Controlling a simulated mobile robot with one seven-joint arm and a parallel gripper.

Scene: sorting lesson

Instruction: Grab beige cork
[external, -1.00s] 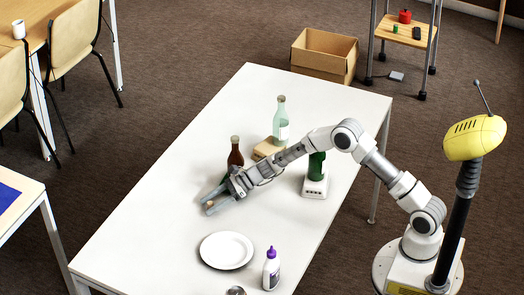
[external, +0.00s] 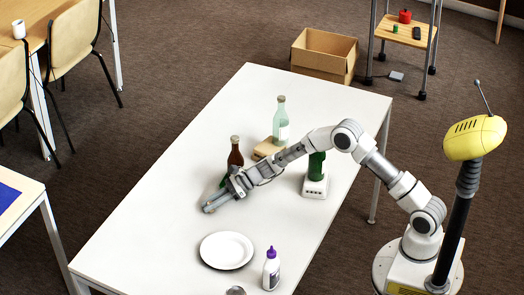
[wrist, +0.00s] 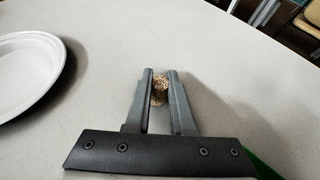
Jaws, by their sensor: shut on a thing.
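The beige cork (wrist: 160,82) is a small speckled cylinder between my fingertips in the wrist view. My gripper (wrist: 160,86) is shut on it, with a finger on each side. In the external view my gripper (external: 207,208) is low over the white table (external: 150,215), left of the white plate's far side, and its fingers hide the cork. I cannot tell whether the cork touches the table.
A white plate (external: 227,250) and a white bottle with a purple cap (external: 271,270) are nearer the front. A brown bottle (external: 235,155) stands close behind my gripper. A green bottle (external: 281,122), wooden block (external: 266,148) and green-and-white device (external: 316,180) are farther back.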

